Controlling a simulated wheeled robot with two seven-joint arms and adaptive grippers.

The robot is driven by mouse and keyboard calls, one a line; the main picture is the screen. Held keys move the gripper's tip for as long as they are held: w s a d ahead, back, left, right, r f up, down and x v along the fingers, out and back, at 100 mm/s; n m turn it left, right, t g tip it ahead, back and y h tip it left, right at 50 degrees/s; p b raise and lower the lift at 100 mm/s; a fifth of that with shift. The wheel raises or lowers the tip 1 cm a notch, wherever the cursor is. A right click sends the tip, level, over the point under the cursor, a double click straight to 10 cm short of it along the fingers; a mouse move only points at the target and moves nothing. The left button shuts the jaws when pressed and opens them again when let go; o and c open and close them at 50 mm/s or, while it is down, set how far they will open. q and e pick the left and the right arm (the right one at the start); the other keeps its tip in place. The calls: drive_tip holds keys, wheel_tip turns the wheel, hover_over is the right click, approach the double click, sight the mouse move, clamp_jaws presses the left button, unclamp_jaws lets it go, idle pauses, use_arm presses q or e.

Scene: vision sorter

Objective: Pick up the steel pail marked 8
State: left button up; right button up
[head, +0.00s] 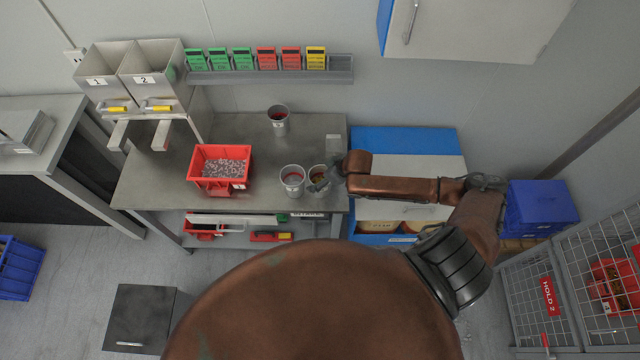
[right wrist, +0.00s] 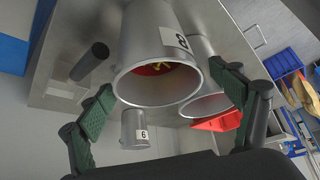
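The steel pail marked 8 (right wrist: 140,50) is large in the right wrist view, with red and yellow contents showing in its mouth. It appears to be the right one of the front pair on the steel table in the head view (head: 318,172). My right gripper (right wrist: 165,108) is open, with one dark green finger on each side of this pail's rim. Whether a finger touches it is unclear. In the head view the right gripper (head: 322,185) partly covers the pail. My left gripper is not in view.
A second pail (head: 292,182) stands close on the left, near the right gripper's other finger. Another pail (head: 278,121) stands farther back. A red bin (head: 203,182) of small parts sits left on the steel table (head: 150,190). Blue-and-white boxes stand right of the table.

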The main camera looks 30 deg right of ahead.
drive_tip(key=c, duration=2.1)
drive_tip(key=shift+w+r, duration=0.1)
drive_tip(key=shift+r, duration=0.05)
